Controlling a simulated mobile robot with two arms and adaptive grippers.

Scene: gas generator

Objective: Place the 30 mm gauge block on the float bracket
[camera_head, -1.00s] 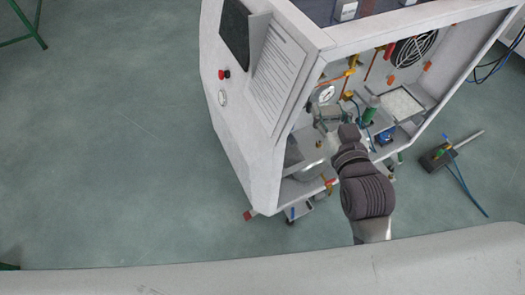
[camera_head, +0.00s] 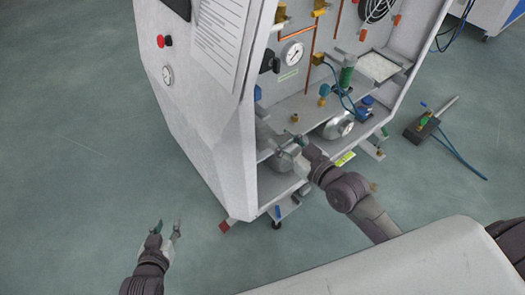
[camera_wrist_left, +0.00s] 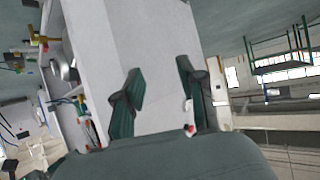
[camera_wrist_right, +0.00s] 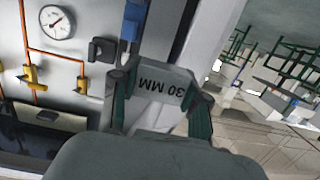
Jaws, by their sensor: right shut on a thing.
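The gauge block (camera_wrist_right: 165,88) is a grey piece marked "30 MM" in the right wrist view. My right gripper (camera_wrist_right: 158,92) is shut on it, with a finger on each side. In the head view my right gripper (camera_head: 283,148) is at the cabinet's open lower front, by a rounded metal vessel (camera_head: 284,162); the block is hard to make out there. My left gripper (camera_head: 168,226) is open and empty above the floor, left of the cabinet. Its two spread fingers also show in the left wrist view (camera_wrist_left: 160,75). I cannot tell which part is the float bracket.
The white cabinet (camera_head: 200,125) has an inner shelf (camera_head: 300,108) with a green bottle (camera_head: 347,72) and another metal vessel (camera_head: 338,127) below. A pressure gauge (camera_head: 292,53) is on the back panel. A tool with a blue hose (camera_head: 422,128) lies on the floor at right.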

